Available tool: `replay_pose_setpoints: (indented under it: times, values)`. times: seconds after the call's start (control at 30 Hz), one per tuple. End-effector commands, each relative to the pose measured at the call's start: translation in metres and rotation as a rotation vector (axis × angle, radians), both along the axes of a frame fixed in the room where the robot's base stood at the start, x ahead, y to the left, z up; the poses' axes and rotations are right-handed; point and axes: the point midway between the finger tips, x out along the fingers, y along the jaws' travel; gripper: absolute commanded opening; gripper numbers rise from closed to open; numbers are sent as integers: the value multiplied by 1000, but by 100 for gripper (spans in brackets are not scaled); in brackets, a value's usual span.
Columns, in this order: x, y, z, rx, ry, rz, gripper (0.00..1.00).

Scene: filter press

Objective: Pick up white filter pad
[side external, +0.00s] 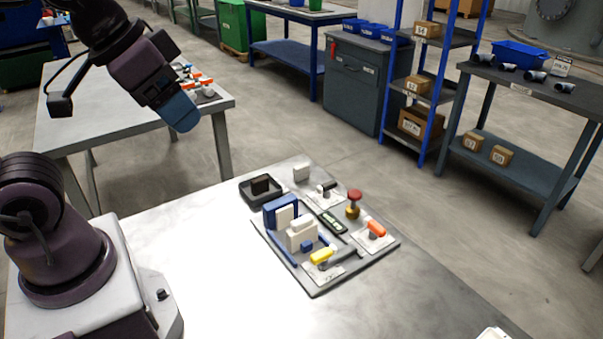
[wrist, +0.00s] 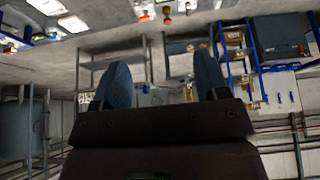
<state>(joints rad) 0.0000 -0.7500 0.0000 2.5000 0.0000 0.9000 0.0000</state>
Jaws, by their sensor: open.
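Other white blocks (side external: 300,234) stand beside a blue plate (side external: 281,211) on the dark board (side external: 317,285); I cannot tell whether one of these is the pad. My gripper (side external: 181,113) is raised high to the left of these things, well apart from them. In the wrist view its two blue fingers (wrist: 163,80) are spread with nothing between them. The wrist view does not clearly show the pad.
A black tray (side external: 248,198) with a dark brown block lies left of the white block. The board also holds a yellow-handled part (side external: 321,256), an orange-handled part (side external: 376,229) and a red knob (side external: 355,195). The table's left and front are clear.

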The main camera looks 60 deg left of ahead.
Motion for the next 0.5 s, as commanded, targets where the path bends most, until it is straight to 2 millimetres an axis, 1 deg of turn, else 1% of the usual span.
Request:
replay_pose_setpoints:
  times: [0.33,0.43,0.5]
  values:
    - [1,0,-2,0,10,-2,79]
    - [4,-1,-14,-3,70,-4,79]
    - [12,1,-23,-11,128,1,79]
